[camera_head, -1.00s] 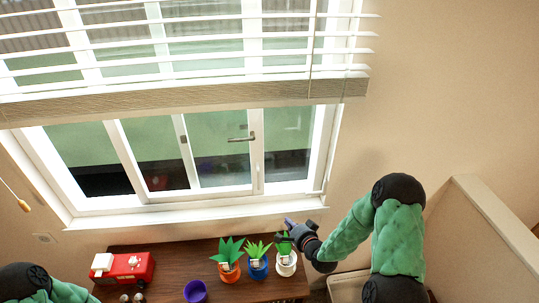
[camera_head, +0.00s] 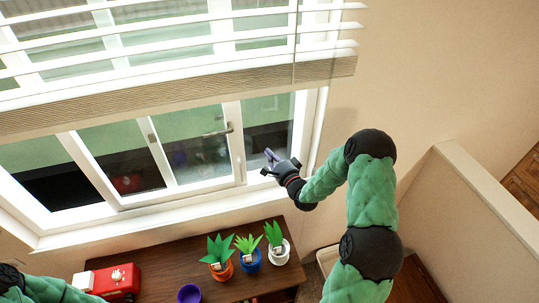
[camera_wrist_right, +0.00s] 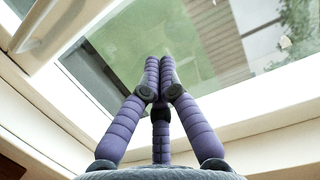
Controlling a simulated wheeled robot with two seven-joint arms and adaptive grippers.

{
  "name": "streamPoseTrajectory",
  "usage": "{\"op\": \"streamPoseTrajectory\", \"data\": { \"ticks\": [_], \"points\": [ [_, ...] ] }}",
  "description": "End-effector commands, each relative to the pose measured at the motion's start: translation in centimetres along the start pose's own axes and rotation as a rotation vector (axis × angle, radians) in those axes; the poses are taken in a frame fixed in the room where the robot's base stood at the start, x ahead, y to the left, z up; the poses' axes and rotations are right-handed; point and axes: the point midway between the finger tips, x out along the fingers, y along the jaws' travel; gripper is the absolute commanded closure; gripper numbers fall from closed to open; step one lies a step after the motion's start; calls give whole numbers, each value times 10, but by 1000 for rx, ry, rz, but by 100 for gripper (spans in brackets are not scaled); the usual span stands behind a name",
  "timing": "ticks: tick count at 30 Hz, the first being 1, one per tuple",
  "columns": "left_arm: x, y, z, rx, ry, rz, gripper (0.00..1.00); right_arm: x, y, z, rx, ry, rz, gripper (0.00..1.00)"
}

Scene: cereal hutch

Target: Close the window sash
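The white-framed window sash (camera_head: 238,142) with its grey handle (camera_head: 222,130) stands left of the window frame's right jamb (camera_head: 306,135). A strip of pane or opening shows between them. My right gripper (camera_head: 270,157) is in front of that strip, right of the sash and just above the sill. In the right wrist view its purple fingers (camera_wrist_right: 159,65) meet at their tips, with nothing seen between them. The sash edge and handle (camera_wrist_right: 45,28) show at upper left there, apart from the fingers. Only part of my left arm shows at lower left; its gripper is out of view.
White blinds (camera_head: 180,85) hang over the upper window. Three potted plants, the orange (camera_head: 222,270), blue (camera_head: 250,262) and white (camera_head: 279,254) pots, stand on the dark table (camera_head: 215,288) below. A purple cup (camera_head: 189,294) and red toy truck (camera_head: 118,281) are left. A low wall (camera_head: 480,215) stands right.

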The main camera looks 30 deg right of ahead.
Motion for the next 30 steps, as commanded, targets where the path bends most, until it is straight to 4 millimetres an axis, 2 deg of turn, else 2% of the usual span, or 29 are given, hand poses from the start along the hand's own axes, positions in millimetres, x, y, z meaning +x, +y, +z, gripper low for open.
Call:
{"op": "streamPoseTrajectory", "data": {
  "ticks": [3,11,18,30],
  "points": [
    [-7,2,0,0,1,0,60,23,-1,1,0,-3,0,100],
    [-17,6,0,0,1,0,60,66,-1,1,0,-2,0,100],
    [-29,10,0,0,1,0,60,72,-1,32,1,-3,1,100],
    [-31,11,0,0,1,0,60,73,1,39,0,0,1,100]
  ]
}}
